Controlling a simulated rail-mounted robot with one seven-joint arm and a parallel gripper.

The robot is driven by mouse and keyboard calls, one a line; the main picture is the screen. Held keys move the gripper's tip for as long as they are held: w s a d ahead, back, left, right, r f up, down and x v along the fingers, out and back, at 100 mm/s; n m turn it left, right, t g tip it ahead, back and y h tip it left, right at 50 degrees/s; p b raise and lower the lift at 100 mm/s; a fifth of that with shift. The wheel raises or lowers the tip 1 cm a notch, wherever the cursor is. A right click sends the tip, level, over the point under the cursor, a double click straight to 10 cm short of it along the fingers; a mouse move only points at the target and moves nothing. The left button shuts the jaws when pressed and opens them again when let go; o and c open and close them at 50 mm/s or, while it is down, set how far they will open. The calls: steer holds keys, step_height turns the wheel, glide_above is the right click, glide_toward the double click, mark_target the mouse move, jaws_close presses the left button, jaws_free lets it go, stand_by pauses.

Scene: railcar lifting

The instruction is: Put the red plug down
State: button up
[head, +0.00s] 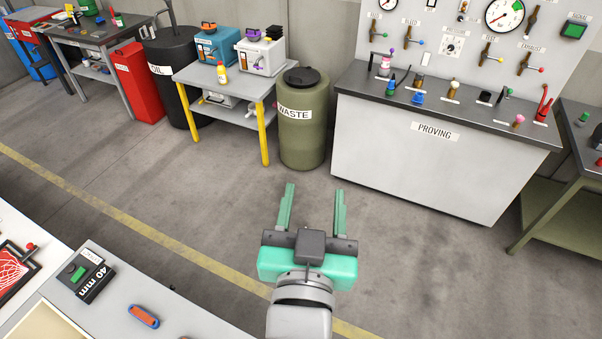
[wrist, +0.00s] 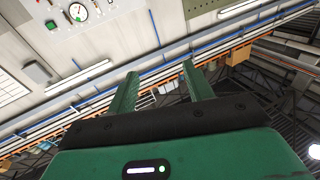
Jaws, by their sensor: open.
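My gripper (head: 312,193) is open, with its two green fingers wide apart and nothing between them. It is held out over the bare floor, in front of the olive WASTE drum and the PROVING bench. In the wrist view the fingers (wrist: 160,82) also stand apart and empty, with wall and ceiling behind them. I cannot make out a piece that is surely the red plug. A red fitting (head: 543,104) stands at the right end of the PROVING bench (head: 420,150), well apart from my gripper.
The WASTE drum (head: 303,140) stands beside a yellow-legged table (head: 230,112). A gauge panel (head: 465,50) rises behind the PROVING bench. A pale worktop (head: 160,312) with a 40 mm block (head: 90,280) is at the lower left. The floor between is clear.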

steer(key=s+a+r+n+t+y, duration=0.1)
steer(key=s+r+t, duration=0.2)
steer(key=r, duration=0.8)
steer(key=s+r+n+t+y, duration=0.1)
steer(key=s+r+t, duration=0.2)
steer(key=r, duration=0.8)
steer(key=shift+s+a+r, duration=0.15)
steer(key=shift+s+a, duration=0.2)
steer(key=shift+s, duration=0.85)
